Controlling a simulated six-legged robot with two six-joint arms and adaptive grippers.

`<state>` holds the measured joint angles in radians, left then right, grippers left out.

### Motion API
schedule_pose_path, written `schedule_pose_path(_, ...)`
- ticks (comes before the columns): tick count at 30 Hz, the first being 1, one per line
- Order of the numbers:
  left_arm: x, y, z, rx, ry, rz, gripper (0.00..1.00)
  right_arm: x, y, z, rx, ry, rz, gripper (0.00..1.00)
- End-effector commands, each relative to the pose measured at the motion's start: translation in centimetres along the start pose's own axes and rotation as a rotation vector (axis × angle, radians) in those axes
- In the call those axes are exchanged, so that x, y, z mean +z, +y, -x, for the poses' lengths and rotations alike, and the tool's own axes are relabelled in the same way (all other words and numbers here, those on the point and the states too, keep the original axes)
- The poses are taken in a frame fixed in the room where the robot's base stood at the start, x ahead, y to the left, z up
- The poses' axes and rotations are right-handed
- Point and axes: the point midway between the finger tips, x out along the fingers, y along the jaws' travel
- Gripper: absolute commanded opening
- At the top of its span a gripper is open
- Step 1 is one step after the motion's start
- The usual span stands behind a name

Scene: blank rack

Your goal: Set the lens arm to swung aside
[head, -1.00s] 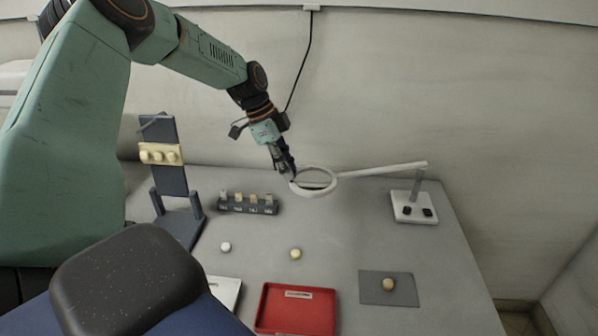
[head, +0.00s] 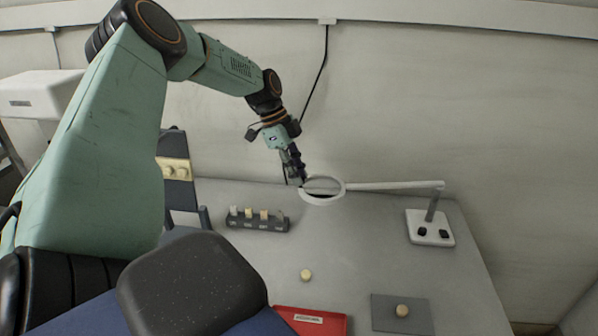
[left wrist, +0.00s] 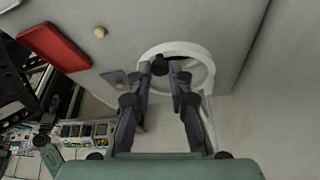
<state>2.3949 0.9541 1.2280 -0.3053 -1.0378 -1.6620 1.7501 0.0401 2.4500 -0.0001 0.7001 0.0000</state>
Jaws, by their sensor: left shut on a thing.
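The lens arm (head: 395,185) is a pale bar running left from a post on a white base (head: 430,228) to a white ring lens (head: 322,199). The ring hangs over the back of the table. My left gripper (head: 303,180) reaches down from the upper left and is shut on the lens arm at the ring's left rim. In the left wrist view the white ring (left wrist: 205,72) lies under my left gripper (left wrist: 172,72), whose fingers hide part of its rim. My right gripper is not in view.
A grey rack (head: 258,224) with several small blocks stands left of the lens. A blue stand (head: 178,190) with tan knobs is farther left. A round tan piece (head: 306,275), a red tray (head: 312,321) and a grey pad (head: 385,314) lie in front. The table between is clear.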

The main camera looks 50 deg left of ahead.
Motion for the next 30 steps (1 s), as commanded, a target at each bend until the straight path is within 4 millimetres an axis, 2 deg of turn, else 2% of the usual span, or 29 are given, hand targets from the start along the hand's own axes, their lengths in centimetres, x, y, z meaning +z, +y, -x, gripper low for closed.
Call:
schedule_pose_path(5,0.1,0.1,-0.2,0.003,0.001,0.004,0.00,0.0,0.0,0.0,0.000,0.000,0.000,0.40)
schedule_pose_path(6,0.1,0.0,-0.2,0.004,0.001,0.004,0.22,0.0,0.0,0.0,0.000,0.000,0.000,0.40)
schedule_pose_path(13,0.0,-0.1,-0.2,0.004,0.000,0.001,0.41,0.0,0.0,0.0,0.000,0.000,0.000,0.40)
schedule_pose_path(23,0.0,-0.3,0.0,0.002,-0.001,0.000,0.42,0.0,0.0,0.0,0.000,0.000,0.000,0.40)
schedule_pose_path(26,-0.1,-0.3,0.9,-0.001,0.002,-0.001,0.42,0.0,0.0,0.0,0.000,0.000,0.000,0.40)
schedule_pose_path(30,-0.1,-0.4,3.3,-0.003,0.002,-0.001,0.42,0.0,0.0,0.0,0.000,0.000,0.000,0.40)
